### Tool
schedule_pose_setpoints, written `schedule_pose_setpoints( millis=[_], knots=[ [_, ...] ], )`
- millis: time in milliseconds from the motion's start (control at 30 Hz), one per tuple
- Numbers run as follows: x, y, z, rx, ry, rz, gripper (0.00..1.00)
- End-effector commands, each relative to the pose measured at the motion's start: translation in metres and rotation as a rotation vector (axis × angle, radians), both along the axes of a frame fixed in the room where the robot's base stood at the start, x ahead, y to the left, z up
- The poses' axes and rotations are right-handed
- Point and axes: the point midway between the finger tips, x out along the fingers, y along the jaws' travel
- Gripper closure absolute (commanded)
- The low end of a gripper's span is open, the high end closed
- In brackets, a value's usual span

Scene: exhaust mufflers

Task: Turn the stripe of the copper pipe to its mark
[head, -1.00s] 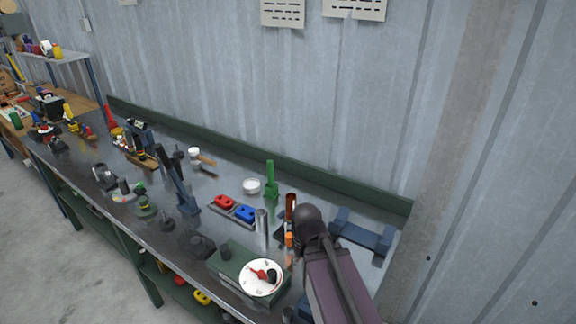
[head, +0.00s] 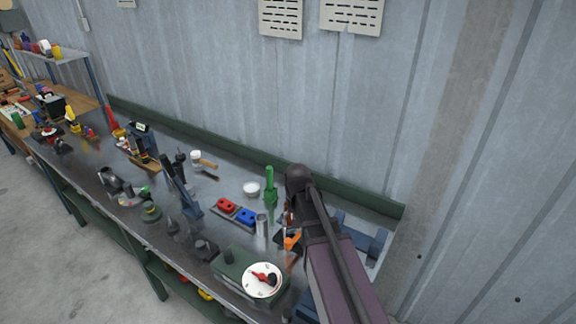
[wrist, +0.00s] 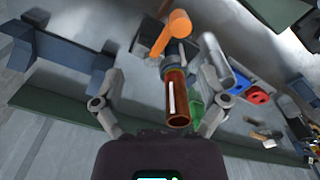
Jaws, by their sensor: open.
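The copper pipe (wrist: 177,100) stands between the two fingers of my gripper (wrist: 160,82) in the wrist view. It is a brown-orange tube with an open end towards the camera and a white stripe (wrist: 171,98) along its side. It sits in a grey collar at its far end. My gripper is open, with a finger on each side and a visible gap to the pipe. An orange piece (wrist: 172,35) lies beyond the pipe's far end; I cannot tell whether it is the mark. In the head view my arm hides most of the pipe.
A steel cylinder (head: 262,224), red block (head: 227,205), blue block (head: 246,216) and green upright piece (head: 270,185) are close on the left. A dial box (head: 237,267) is at the front. A dark blue bracket (wrist: 62,58) lies on the other side.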

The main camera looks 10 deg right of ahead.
Motion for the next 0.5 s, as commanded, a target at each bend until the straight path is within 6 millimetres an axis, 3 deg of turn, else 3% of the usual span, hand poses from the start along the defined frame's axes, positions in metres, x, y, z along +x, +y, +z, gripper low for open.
schedule_pose_setpoints(
  millis=[33,200,500],
  knots=[
    [0.018,0.0,0.022,0.0,0.0,-0.019,0.07],
    [0.055,0.0,0.055,0.0,0.0,-0.089,0.07],
    [0.099,0.0,0.093,0.001,0.0,-0.181,0.07]
  ],
)
